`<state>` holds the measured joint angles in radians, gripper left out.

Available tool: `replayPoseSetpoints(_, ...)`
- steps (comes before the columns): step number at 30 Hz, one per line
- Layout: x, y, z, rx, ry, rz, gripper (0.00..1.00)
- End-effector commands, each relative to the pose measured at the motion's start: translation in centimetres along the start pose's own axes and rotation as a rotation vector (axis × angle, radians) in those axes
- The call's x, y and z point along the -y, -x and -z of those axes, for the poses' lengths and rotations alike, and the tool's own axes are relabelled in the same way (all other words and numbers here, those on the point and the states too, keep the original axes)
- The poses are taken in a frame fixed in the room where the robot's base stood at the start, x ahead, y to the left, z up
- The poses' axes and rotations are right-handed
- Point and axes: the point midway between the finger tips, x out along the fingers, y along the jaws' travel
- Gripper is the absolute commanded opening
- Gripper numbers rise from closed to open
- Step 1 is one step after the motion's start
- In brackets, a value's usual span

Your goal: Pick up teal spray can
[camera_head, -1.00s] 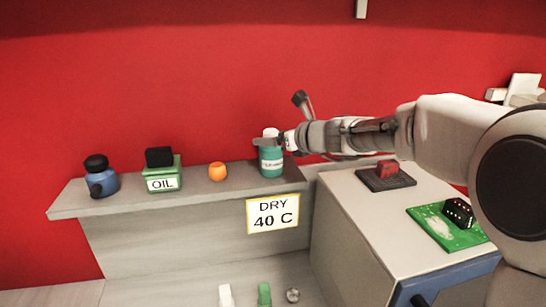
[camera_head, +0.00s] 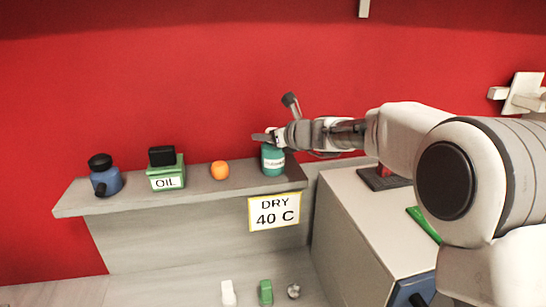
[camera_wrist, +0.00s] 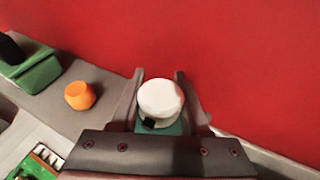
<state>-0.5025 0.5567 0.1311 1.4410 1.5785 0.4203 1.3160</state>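The teal spray can (camera_head: 272,161) stands upright near the right end of the grey shelf, with a pale label on its front. In the wrist view its white cap (camera_wrist: 160,98) and a bit of its teal body show between the two fingers. My gripper (camera_head: 268,138) is at the top of the can in the head view and hides its cap there. In the wrist view my gripper (camera_wrist: 160,95) is open, with one finger on each side of the can and a small gap beside the cap.
On the shelf (camera_head: 225,190) left of the can are an orange object (camera_head: 219,170), a green OIL box (camera_head: 167,175) and a blue bottle (camera_head: 106,178). A DRY 40 C sign (camera_head: 275,212) hangs on the shelf front. The red wall (camera_head: 150,80) is close behind.

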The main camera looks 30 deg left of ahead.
Motion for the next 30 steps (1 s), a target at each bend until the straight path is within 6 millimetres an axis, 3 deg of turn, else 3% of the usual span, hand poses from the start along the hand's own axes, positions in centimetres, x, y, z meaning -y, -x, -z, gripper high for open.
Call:
replayPoseSetpoints(1, 0.01, 0.01, -0.01, 0.000, 0.000, 0.000, 0.24)
replayPoseSetpoints(5, 0.01, 0.02, -0.01, 0.000, 0.000, 0.000, 0.00)
replayPoseSetpoints(30, 0.01, 0.02, -0.01, 0.000, 0.000, 0.000, 0.00)
